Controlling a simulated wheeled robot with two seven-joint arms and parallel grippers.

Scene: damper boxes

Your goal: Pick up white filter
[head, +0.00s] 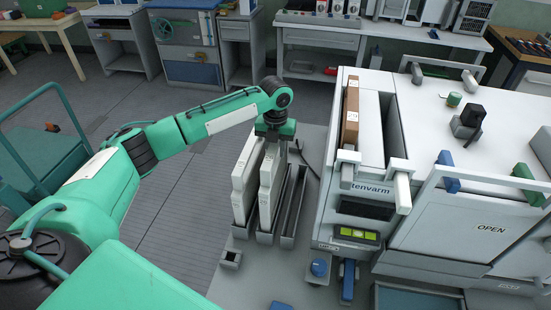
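Two white filters stand upright side by side in a dark grey slotted rack (287,237). One white filter (244,185) is on the left and the other white filter (267,190) is in the middle slot. My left gripper (272,146) points down at the far top end of the middle filter. Its fingertips are small and partly hidden there, so I cannot tell whether they are open or touching the filter. The rack's right slot looks empty. My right gripper is not in view.
A white machine (375,170) with an open top slot stands just right of the rack. A brown filter (350,115) stands in that slot. Handles and a lid marked OPEN (490,229) are further right. Benches line the back; grey floor (170,210) is clear left of the rack.

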